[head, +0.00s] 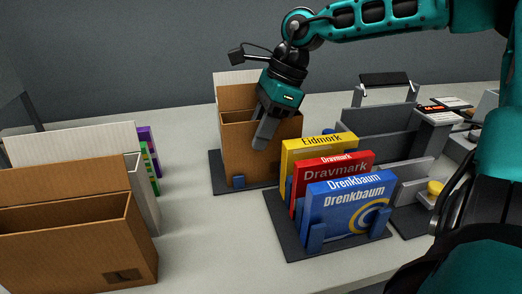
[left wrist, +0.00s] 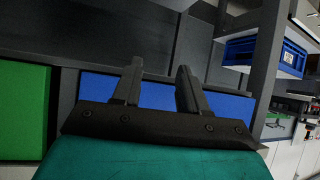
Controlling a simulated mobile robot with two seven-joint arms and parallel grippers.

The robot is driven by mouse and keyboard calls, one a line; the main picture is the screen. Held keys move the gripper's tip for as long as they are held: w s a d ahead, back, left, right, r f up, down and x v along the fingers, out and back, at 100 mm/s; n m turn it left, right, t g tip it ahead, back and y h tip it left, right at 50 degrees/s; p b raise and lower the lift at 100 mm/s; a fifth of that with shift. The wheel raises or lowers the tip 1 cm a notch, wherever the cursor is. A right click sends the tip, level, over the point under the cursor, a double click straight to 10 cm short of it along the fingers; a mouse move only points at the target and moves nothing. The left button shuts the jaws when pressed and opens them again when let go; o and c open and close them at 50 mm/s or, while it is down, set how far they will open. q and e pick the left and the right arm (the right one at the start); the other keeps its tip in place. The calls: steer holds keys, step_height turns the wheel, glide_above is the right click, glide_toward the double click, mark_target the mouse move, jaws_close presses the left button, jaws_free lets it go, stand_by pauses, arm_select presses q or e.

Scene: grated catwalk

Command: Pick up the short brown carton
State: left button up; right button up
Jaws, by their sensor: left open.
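A brown carton (head: 235,150) with an open top stands upright in a dark holder at the middle of the table in the head view. A taller brown panel rises behind its front part. Another open-topped brown carton (head: 60,245) stands at the front left. I cannot tell for sure which is the short one. My right gripper (head: 262,138) points down over the front of the middle carton, hiding part of it; its fingers overlap, so its opening and any contact are unclear. My left gripper (left wrist: 158,85) shows only in the left wrist view, open with nothing between its fingers.
Yellow (head: 310,150), red (head: 325,180) and blue (head: 345,208) boxes stand in a dark rack right of the middle carton. White, green and purple items stand behind the left carton. Grey dividers and devices fill the right. Bare table (head: 190,220) lies between left and middle.

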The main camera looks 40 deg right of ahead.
stand_by(0.3)
jaws_close()
stand_by(0.5)
